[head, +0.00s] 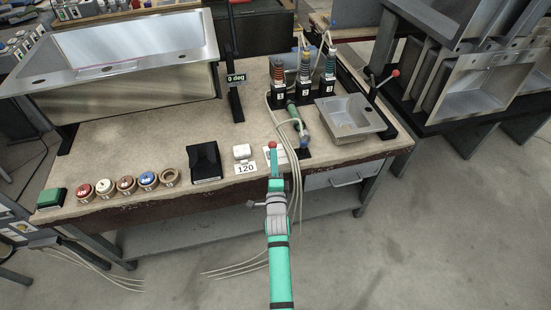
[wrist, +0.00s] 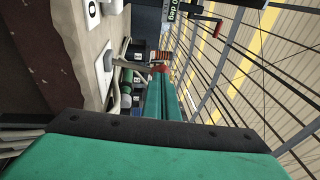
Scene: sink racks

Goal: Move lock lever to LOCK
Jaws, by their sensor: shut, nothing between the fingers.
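A lever with a red ball knob (head: 272,145) stands at the front edge of the bench, beside a small white label plate (head: 281,156) whose print is too small to read. In the wrist view the knob (wrist: 161,68) is at the tips of my fingers, with a metal rod running left from it. My green gripper (head: 274,180) is just in front of the lever, shut and empty. The fingertips (wrist: 163,80) look very close to the knob; I cannot tell if they touch it. The lever's base is partly hidden by my gripper.
A row of round buttons (head: 125,184), a black box (head: 205,162) and a white knob marked 120 (head: 242,152) line the front edge to the left. Several cables hang by my arm. A small basin (head: 350,118) and another red-tipped lever (head: 395,73) are at right.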

